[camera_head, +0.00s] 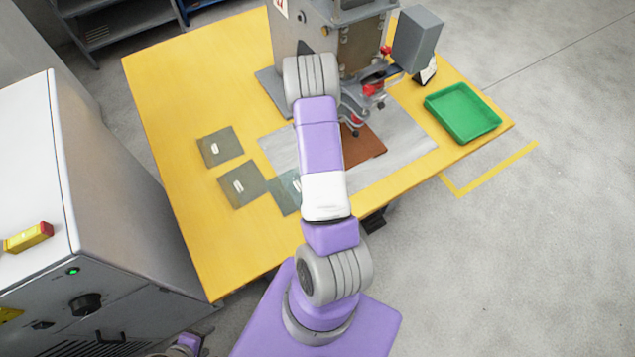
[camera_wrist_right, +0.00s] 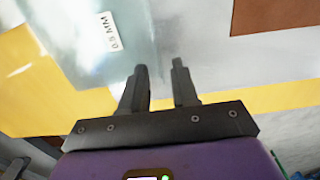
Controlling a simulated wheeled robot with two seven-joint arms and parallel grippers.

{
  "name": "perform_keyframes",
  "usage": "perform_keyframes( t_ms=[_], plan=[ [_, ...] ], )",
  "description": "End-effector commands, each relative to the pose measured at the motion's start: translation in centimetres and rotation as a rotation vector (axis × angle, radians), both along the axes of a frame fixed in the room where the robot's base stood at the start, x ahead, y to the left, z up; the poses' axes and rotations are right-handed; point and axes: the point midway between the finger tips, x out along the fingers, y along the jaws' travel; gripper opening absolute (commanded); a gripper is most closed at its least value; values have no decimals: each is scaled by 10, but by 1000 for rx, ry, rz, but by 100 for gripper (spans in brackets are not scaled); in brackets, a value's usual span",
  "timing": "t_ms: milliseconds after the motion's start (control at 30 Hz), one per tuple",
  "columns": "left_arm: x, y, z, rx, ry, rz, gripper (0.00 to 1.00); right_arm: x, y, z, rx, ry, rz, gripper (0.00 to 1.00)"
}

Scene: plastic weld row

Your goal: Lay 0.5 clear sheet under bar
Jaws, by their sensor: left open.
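A clear sheet (camera_head: 284,193), partly hidden by my right arm, lies at the front left corner of the grey plate. In the right wrist view it is a pale see-through sheet (camera_wrist_right: 105,70) with a white label that seems to read 0.5 MM. My right gripper (camera_wrist_right: 160,68) has its fingers apart with nothing visibly held, near the sheet's right edge; whether it touches cannot be told. It is hidden in the head view. The welder's bar area (camera_head: 352,122) is partly behind my right arm, above a brown pad (camera_head: 365,143). My left gripper (camera_head: 172,349) is low at the bottom left, open.
Two darker labelled sheets, one (camera_head: 219,147) behind the other (camera_head: 241,184), lie left on the yellow table (camera_head: 225,255). The grey plate (camera_head: 400,162) carries the pad. The welding machine (camera_head: 345,45) stands at the back. A green tray (camera_head: 462,112) sits at right. A white cabinet (camera_head: 95,200) flanks the left.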

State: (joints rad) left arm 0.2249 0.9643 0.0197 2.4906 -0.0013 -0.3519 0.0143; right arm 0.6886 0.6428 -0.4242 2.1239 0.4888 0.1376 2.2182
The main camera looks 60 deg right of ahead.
Motion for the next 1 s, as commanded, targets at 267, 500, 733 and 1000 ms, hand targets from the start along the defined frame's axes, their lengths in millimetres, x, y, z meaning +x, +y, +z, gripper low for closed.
perform_keyframes(
  t_ms=[267,500,733,1000],
  plan=[
    [0,0,28,0,0,0,60,2,0,71,-3,-4,3,29],
    [0,0,42,0,0,0,60,1,0,105,-2,-2,3,29],
    [0,0,44,0,0,0,60,0,0,111,-1,0,1,29],
    [0,0,44,0,0,0,60,6,11,103,5,8,124,29]
  ],
)
